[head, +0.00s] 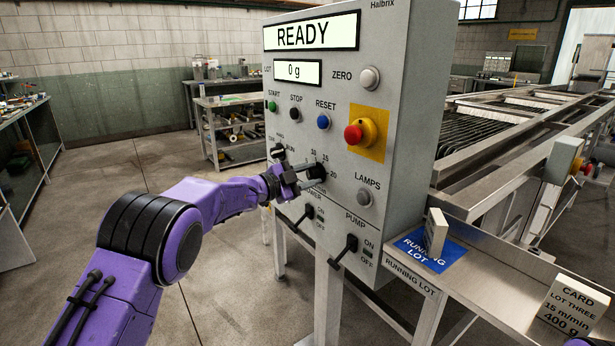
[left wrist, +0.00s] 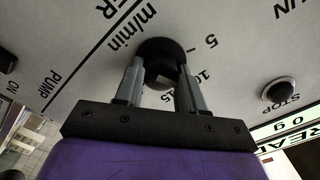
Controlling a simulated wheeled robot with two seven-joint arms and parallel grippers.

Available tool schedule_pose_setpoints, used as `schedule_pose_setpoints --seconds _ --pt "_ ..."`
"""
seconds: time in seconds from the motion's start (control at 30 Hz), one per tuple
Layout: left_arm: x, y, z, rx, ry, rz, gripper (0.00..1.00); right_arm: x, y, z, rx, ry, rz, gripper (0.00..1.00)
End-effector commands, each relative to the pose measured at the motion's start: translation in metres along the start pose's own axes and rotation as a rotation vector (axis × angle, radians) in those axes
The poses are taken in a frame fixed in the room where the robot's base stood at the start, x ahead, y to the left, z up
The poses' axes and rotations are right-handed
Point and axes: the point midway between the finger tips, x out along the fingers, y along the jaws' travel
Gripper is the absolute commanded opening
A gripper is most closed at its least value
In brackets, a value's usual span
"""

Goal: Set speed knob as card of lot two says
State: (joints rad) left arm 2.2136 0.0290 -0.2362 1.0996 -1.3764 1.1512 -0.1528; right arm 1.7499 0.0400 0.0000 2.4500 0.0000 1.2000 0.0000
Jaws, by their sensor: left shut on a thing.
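The speed knob (head: 321,171) is a black knob on the front of the grey cabinet, with scale numbers 10, 15 and 20 around it. My left gripper (head: 309,177) is shut on it. In the left wrist view the black knob (left wrist: 161,48) sits between the two fingers (left wrist: 160,88); "5", "10", "15" and "m/min" are printed around it. The knob's pointer cannot be made out. A card (head: 572,306) at the right reads "LOT THREE 15 m/min 400 g". Another card (head: 437,232) stands on the blue running lot patch (head: 412,245), its text not readable. No lot two text shows.
The display (head: 311,34) reads READY, and a smaller one (head: 297,73) reads 0 g. A red stop button (head: 354,135) on yellow sits above the knob, the lamps knob (head: 364,197) to its right. The pump switch (head: 345,248) and another lever (head: 304,215) are below.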

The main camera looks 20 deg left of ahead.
Motion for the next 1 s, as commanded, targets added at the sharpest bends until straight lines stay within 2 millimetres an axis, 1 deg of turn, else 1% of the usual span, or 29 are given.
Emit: schedule_pose_setpoints --seconds 0.03,0.07,0.1,0.13,0.37,0.47,0.57,0.7,0.8,0.9,1.0 --pt "0.0 -0.003 -0.002 0.002 0.003 -0.005 0.09 0.0 0.0 0.0 0.0 0.0 0.0 0.0" --pt "0.0 -0.003 -0.002 0.001 0.003 -0.005 0.49 0.0 0.0 0.0 0.0 0.0 0.0 0.0" --pt "0.0 -0.003 -0.002 0.001 0.002 -0.005 0.62 0.0 0.0 0.0 0.0 0.0 0.0 0.0" --pt "0.0 -0.003 -0.001 0.001 0.002 -0.004 0.65 0.0 0.0 0.0 0.0 0.0 0.0 0.0" --pt "0.0 -0.001 -0.001 0.0 0.001 -0.002 0.65 0.0 0.0 0.0 0.0 0.0 0.0 0.0" --pt "-0.005 -0.001 0.0 0.001 0.0 -0.002 0.65 0.002 0.0 0.001 0.0 0.0 0.0 0.0" --pt "-0.022 -0.001 0.001 -0.001 -0.001 -0.004 0.65 0.006 -0.001 0.003 0.0 0.0 0.0 0.0" --pt "-0.057 0.0 0.001 -0.003 0.0 -0.005 0.65 0.014 -0.001 0.006 0.0 0.0 0.0 0.0" --pt "-0.079 -0.001 0.001 -0.002 0.0 -0.005 0.65 0.017 -0.002 0.007 0.0 0.0 0.0 0.0" --pt "-0.095 -0.001 0.001 0.0 0.0 -0.004 0.65 0.019 -0.002 0.008 0.0 0.0 0.0 0.0" --pt "-0.103 -0.001 0.0 0.0 0.002 -0.003 0.65 0.02 -0.002 0.008 0.0 0.0 0.0 0.0"
